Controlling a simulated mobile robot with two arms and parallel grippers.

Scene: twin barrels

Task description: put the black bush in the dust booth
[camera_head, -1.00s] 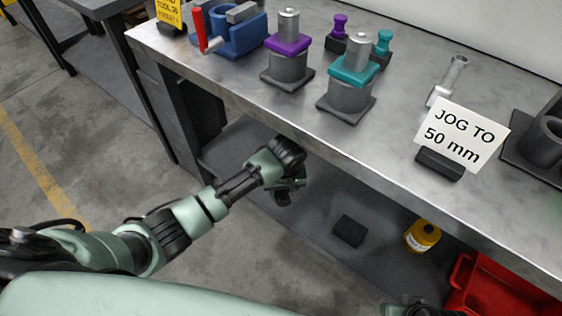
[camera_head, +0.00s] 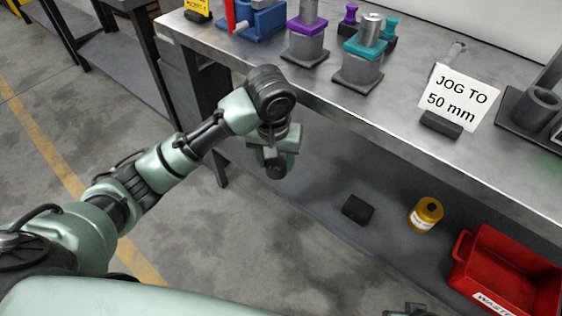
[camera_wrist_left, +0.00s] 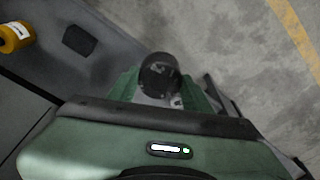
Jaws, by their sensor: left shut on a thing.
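My left gripper (camera_head: 276,166) points down in front of the bench's front edge, over the floor. It is shut on the black bush (camera_wrist_left: 158,75), a dark round piece that shows between the green fingers in the left wrist view. In the head view the bush (camera_head: 275,172) shows only as a small dark end between the fingers. I cannot make out a dust booth in either view. A small part at the bottom edge of the head view may be my right gripper (camera_head: 407,310); its jaws cannot be made out.
The metal bench (camera_head: 400,125) carries purple-topped (camera_head: 305,42) and teal-topped (camera_head: 358,65) fixtures, a sign (camera_head: 458,97) and a dark hollow cylinder (camera_head: 535,105). On the lower shelf are a black block (camera_head: 357,209), a yellow bottle (camera_head: 426,214) and a red waste bin (camera_head: 508,272).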

